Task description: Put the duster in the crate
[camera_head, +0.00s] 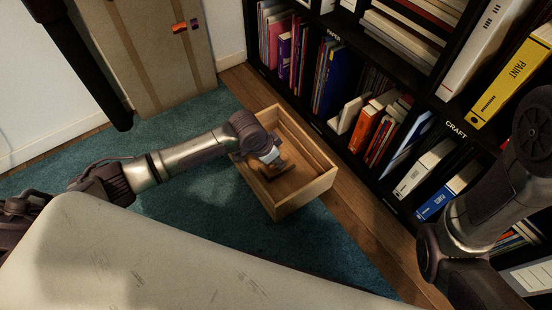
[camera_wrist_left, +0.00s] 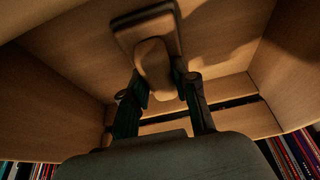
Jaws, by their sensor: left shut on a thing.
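The wooden crate (camera_head: 318,191) stands open on the teal carpet, in the middle of the head view. Its pale wooden walls fill much of the left wrist view (camera_wrist_left: 50,95). My left gripper (camera_head: 272,158) reaches down inside the crate's walls. In the left wrist view, its fingers (camera_wrist_left: 163,82) are closed on the duster (camera_wrist_left: 145,24), a dark flat block with a rounded, lighter grip between the fingers. In the head view the duster is mostly hidden by the gripper. I cannot tell whether it touches the crate floor. My right arm shows at the right edge, but its gripper is out of view.
A black bookshelf (camera_head: 345,157) with books and binders stands close behind and right of the crate. A large cardboard box (camera_head: 145,60) leans at the back left by the white wall. Open carpet (camera_head: 195,195) lies left of the crate.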

